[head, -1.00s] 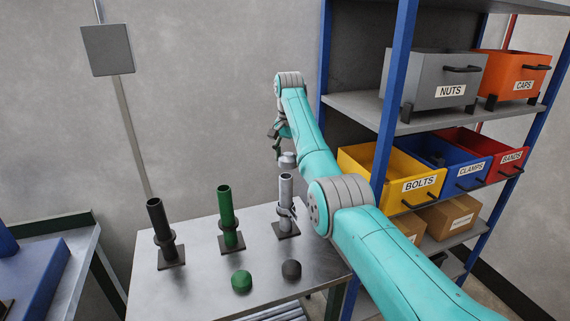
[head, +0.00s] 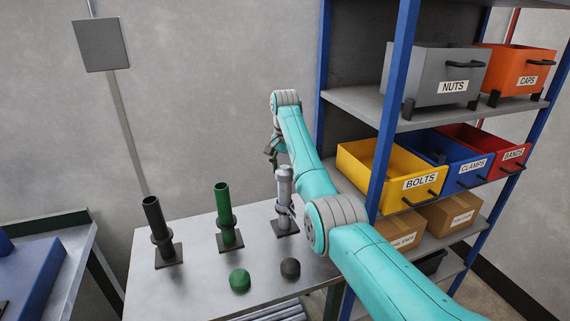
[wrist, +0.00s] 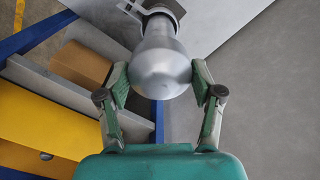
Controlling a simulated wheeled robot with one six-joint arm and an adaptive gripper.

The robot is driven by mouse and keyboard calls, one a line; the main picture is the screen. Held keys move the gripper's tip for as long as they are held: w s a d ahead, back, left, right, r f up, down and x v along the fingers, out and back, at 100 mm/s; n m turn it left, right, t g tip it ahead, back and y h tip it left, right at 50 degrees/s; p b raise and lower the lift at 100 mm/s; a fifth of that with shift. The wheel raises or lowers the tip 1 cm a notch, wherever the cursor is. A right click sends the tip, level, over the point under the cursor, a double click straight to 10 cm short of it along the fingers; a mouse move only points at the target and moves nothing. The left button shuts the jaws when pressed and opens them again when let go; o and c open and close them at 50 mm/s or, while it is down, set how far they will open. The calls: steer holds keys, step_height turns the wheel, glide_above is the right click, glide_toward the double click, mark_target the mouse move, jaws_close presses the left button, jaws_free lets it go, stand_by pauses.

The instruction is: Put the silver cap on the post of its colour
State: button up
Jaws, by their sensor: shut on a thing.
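The silver cap (wrist: 160,68) is between the fingers of my gripper (wrist: 160,85) in the wrist view, and the fingers are shut on it. In the head view the cap (head: 283,171) sits at the top of the silver post (head: 284,205), in line with it. Whether it is fully seated I cannot tell. My gripper (head: 272,155) is partly hidden by my arm there. The green post (head: 224,208) and the black post (head: 155,222) stand open-topped to the left. A green cap (head: 240,281) and a black cap (head: 290,268) lie on the table in front.
The metal table (head: 195,285) has bare room around the caps. A blue-framed shelf (head: 360,105) with labelled bins, such as the yellow BOLTS bin (head: 365,172), stands close to the right of my arm. A grey wall is behind.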

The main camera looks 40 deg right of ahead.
steer(key=shift+f, duration=0.15)
steer(key=o, duration=1.2)
